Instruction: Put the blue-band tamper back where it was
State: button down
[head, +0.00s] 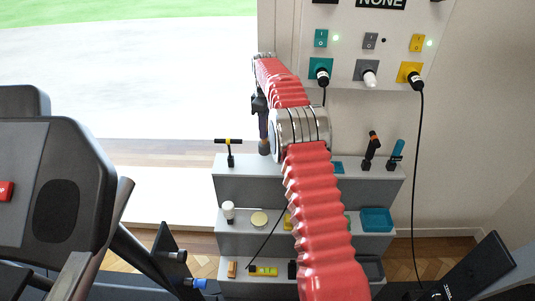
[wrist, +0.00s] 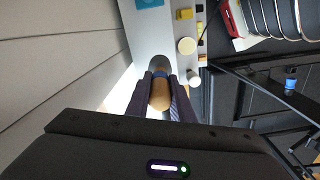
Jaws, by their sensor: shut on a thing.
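My gripper (head: 263,132) is at the left end of the top step of a grey stepped shelf (head: 280,192). It is shut on the blue-band tamper (wrist: 160,95). In the wrist view the tamper's tan handle sits between the two dark fingers, with a blue band and a grey rounded end beyond them. In the head view only the tamper's lower end (head: 264,147) shows below the fingers, close to the top step. I cannot tell whether it touches the shelf. My red arm hides part of the shelf's middle.
Lower steps hold a white jar (head: 228,210) and teal tray (head: 377,219). A plug panel (head: 385,45) hangs above; a treadmill (head: 60,190) is left.

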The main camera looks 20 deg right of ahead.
aim_at(265, 145)
jog(key=shift+f, duration=1.55)
jog(key=shift+f, duration=2.5)
jog(key=c, duration=1.6)
grip_release()
jog(key=shift+f, duration=0.1)
jog(key=shift+o, duration=0.2)
